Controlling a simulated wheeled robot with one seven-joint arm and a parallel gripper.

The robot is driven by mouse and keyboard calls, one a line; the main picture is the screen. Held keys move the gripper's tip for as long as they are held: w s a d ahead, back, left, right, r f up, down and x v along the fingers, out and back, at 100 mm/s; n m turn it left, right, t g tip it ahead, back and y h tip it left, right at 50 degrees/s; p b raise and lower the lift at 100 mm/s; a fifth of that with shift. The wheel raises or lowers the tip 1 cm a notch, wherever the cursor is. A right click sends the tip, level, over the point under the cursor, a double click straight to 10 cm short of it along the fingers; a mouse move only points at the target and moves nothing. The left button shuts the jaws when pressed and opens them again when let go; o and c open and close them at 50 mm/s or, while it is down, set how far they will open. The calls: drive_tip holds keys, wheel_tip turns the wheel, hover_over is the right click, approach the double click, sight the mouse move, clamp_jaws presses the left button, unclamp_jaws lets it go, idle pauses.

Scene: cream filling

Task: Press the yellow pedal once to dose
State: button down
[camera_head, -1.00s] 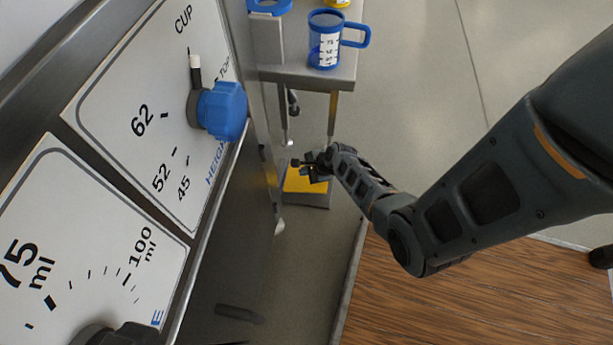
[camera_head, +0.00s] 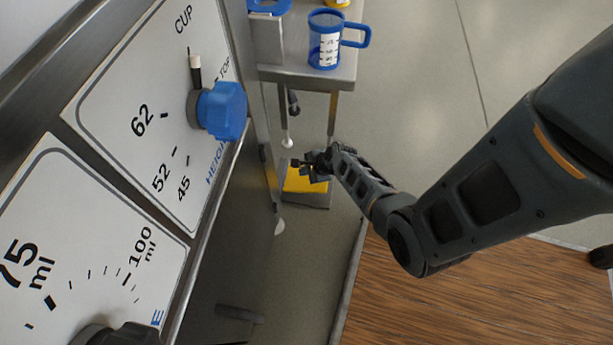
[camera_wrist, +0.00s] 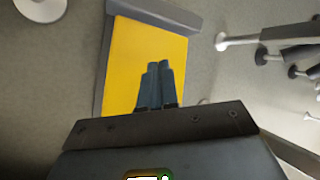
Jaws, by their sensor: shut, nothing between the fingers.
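The yellow pedal (camera_head: 305,183) sits in a grey housing on the floor below the machine. In the wrist view the yellow pedal (camera_wrist: 125,65) fills the upper middle, with its grey frame at the top and left edges. My gripper (camera_head: 300,165) is over the far part of the pedal in the head view. In the wrist view my gripper (camera_wrist: 158,66) is shut and empty, its fingertips in front of the yellow surface. I cannot tell whether the tips touch the pedal.
A blue-trimmed measuring cup (camera_head: 328,45) stands on a metal shelf (camera_head: 300,74) above the pedal. The machine panel carries a blue knob (camera_head: 222,110) at left. Metal legs and feet (camera_wrist: 236,42) stand beside the pedal. A wooden platform (camera_head: 470,300) lies at lower right.

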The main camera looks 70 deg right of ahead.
sight(302, 178)
drive_tip(key=shift+f, duration=0.1)
drive_tip(key=shift+s+f, duration=0.1)
drive_tip(key=shift+f, duration=0.2)
drive_tip(key=shift+s+f+b, duration=0.3)
drive_tip(key=shift+f+b, duration=0.45)
drive_tip(key=shift+f, duration=0.05)
drive_tip(key=shift+s+f+b, duration=0.25)
drive_tip(key=shift+f+b, duration=0.45)
drive_tip(key=shift+f, duration=0.05)
idle(1.7)
drive_tip(key=shift+r, duration=0.1)
drive_tip(key=shift+w+a+r+p, duration=0.1)
drive_tip(key=shift+w+r+p, duration=0.2)
drive_tip(key=shift+r+p, duration=0.65)
drive_tip(key=shift+w+r+p, duration=0.3)
drive_tip(key=shift+r+p, duration=0.55)
drive_tip(key=shift+p, duration=0.2)
drive_tip(key=r+p, duration=0.2)
drive_tip(key=w+r+p, duration=0.1)
drive_tip(key=r+p, duration=0.2)
drive_tip(key=shift+w, duration=0.15)
